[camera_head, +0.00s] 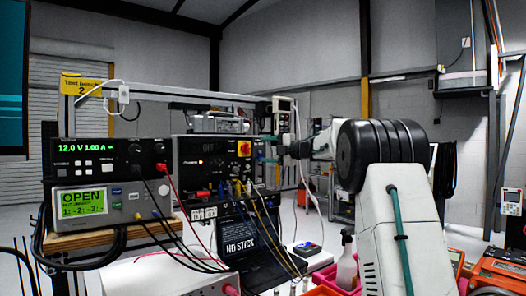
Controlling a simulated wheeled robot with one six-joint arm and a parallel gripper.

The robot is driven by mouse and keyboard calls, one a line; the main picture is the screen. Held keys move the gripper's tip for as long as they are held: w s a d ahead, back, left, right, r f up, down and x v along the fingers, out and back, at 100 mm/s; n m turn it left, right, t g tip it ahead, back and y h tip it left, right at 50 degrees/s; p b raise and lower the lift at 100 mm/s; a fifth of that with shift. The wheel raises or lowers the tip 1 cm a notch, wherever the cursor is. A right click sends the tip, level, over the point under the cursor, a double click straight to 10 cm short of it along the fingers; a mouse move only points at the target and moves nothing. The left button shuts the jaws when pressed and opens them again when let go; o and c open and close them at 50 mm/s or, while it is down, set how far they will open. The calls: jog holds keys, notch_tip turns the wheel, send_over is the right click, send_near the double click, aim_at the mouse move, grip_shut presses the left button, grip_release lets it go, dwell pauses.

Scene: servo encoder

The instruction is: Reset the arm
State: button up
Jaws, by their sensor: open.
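My arm rises at the right of the head view, with a white link and a large black joint. Its wrist points left, and my gripper (266,149) is at its end, in the air in front of the test bench equipment. Its two teal-tipped fingers are apart, one above the other, and I see nothing between them. The black control panel (212,172), with a red and yellow switch, stands just left of the fingertips. I cannot tell how far the fingertips are from it.
A power supply (110,158) reading 12.0 V 1.00 A sits on a meter (92,202) showing OPEN. Red, black, yellow and blue leads hang across the bench. A spray bottle (347,264) stands by pink bins, near an orange case (497,270). The space above the equipment looks open.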

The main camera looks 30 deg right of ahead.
dwell(0.4)
jog(key=s+d+f+m+h, duration=0.1)
jog(key=d+f+m+h, duration=0.5)
jog(key=d+m+h, duration=0.5)
jog(key=s+a+f+m+g+h, duration=0.2)
jog(key=s+a+f+m+g, duration=0.15)
jog(key=s+m, duration=0.2)
jog(key=s+a+f+m+g+h, duration=0.2)
jog(key=s+f+m+g, duration=0.15)
jog(key=s, duration=0.25)
jog(key=s+a+f+m+g+y, duration=0.1)
jog(key=s+a+f, duration=0.4)
jog(key=s+a, duration=0.6)
jog(key=s+a+f+m+g+y, duration=0.1)
jog(key=s+a+f+g+y, duration=0.3)
jog(key=s+a, duration=0.8)
jog(key=s+a+f+m+g+y, duration=0.1)
jog(key=s+a+f+g+y, duration=0.1)
jog(key=s+a+f, duration=0.5)
jog(key=s+a+g, duration=0.1)
jog(key=s+a, duration=0.4)
jog(key=s, duration=0.4)
jog(key=shift+y, duration=0.3)
